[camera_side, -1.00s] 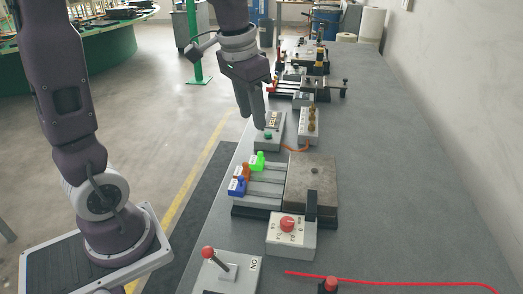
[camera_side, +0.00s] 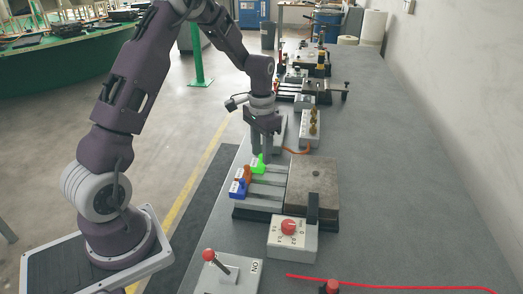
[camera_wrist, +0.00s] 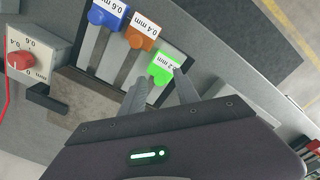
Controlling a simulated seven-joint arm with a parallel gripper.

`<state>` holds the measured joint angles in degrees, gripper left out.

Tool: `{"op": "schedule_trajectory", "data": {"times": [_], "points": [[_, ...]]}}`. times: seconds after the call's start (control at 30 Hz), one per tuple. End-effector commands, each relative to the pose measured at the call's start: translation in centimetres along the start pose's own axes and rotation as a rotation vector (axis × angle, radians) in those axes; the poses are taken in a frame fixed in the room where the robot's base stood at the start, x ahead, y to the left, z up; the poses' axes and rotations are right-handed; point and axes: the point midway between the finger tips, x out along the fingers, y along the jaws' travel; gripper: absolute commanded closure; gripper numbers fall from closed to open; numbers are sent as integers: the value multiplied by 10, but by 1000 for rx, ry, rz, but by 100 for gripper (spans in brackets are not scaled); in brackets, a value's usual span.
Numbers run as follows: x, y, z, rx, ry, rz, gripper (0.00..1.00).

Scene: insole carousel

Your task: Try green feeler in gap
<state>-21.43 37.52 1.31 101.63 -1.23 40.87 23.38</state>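The green feeler (camera_side: 258,164) sits at the far end of a row of feelers in a slotted holder. In the wrist view the green feeler (camera_wrist: 163,66) carries a label that reads 0.2 mm. My gripper (camera_side: 262,156) is low over it, fingers pointing down. In the wrist view my gripper (camera_wrist: 159,80) has its fingers apart, with the green handle between or just beyond their tips; contact cannot be told. The gap itself cannot be made out.
The orange 0.4 mm feeler (camera_wrist: 141,30) and blue 0.6 mm feeler (camera_wrist: 106,14) lie beside the green one. A grey box with a red dial (camera_side: 289,227) stands nearer. A red-knobbed lever (camera_side: 209,255) and red cable (camera_side: 400,284) are in front. The bench's right side is clear.

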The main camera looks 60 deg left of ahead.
Motion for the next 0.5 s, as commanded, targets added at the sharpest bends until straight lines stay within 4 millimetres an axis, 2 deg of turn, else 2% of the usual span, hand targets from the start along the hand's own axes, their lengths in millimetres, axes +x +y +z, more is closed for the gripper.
{"op": "schedule_trajectory", "data": {"times": [0.03,0.23,0.37,0.5], "points": [[0,0,0,0,0,0,62],[0,0,0,0,0,0,100],[-1,0,0,0,0,0,100],[-1,9,-9,3,1,0,100]]}}
